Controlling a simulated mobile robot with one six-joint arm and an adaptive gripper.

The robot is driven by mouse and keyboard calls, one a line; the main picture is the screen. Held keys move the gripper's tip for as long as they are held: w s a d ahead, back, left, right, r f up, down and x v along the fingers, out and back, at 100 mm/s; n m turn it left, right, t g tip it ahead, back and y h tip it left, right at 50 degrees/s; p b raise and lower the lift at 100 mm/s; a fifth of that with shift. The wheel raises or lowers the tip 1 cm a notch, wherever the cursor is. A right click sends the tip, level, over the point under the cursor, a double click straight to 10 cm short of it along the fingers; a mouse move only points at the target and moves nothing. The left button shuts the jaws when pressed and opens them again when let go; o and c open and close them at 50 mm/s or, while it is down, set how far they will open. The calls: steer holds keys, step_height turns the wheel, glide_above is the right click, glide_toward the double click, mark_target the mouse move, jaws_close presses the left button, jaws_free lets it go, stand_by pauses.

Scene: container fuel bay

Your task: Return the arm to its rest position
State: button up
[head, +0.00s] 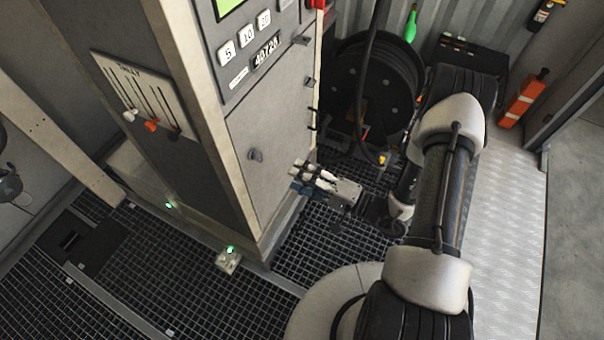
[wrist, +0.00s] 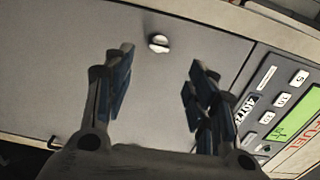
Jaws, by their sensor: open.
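My gripper (head: 311,181) is in the middle of the head view, just right of the lower part of the grey fuel cabinet (head: 268,125). In the wrist view my gripper (wrist: 160,85) has its two blue-padded fingers wide apart with nothing between them. Beyond the fingertips is the cabinet's door panel (wrist: 60,45) with a small round knob (wrist: 158,43). My arm reaches from the lower right of the head view, bends at its upper joint and comes down to the gripper. The gap between the fingertips and the panel is hard to judge.
A black hose reel (head: 375,85) stands behind the arm, with a dark hose (head: 366,60) hanging in front. An orange-red case (head: 522,98) leans at the right wall. Grating (head: 190,265) covers the floor; a small box with a green light (head: 229,259) stands by the cabinet's base.

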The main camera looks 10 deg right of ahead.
steer(key=s+a+r+n+g+h, duration=0.1)
steer(key=s+a+r+n+g, duration=0.25)
steer(key=s+r+g, duration=0.35)
steer(key=s+a+r+n+g+h, duration=0.1)
steer(key=s+a+r+n+g, duration=0.2)
steer(key=s+r+n+g, duration=0.5)
steer(key=s+d+r+m+t+h, duration=0.3)
steer(key=d+r+t+h, duration=0.5)
steer(key=d+r+h, duration=0.3)
steer(key=shift+d+r+m+t+h, duration=0.2)
steer(key=shift+d+m+t+h, duration=0.2)
steer(key=shift+d+m+h, duration=0.15)
steer(key=shift+s, duration=0.1)
stand_by(0.9)
